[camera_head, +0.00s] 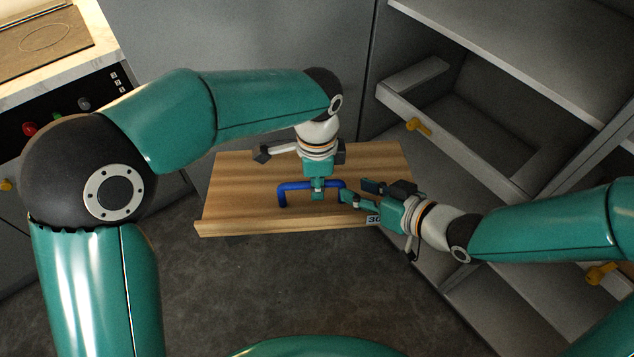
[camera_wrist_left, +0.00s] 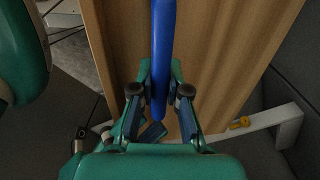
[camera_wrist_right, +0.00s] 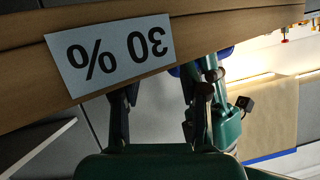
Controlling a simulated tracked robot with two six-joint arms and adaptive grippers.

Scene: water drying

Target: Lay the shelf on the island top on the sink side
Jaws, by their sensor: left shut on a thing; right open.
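The shelf is a wooden board (camera_head: 235,180) with a blue handle (camera_head: 284,195) on its face. It is held above the dark floor in the middle of the head view. My left gripper (camera_head: 319,188) is shut on the blue handle; the left wrist view shows the handle (camera_wrist_left: 162,60) between its fingers. My right gripper (camera_head: 357,196) is open and empty by the board's front right edge. A white "30 %" label (camera_wrist_right: 108,55) is on that edge, just before the right fingers in the right wrist view. I cannot identify the island top for sure.
A counter with a hob (camera_head: 50,38) and coloured knobs is at upper left. A grey cabinet with an open drawer (camera_head: 425,95) and yellow knobs stands close to the right of the board. Bare floor (camera_head: 270,290) lies in front.

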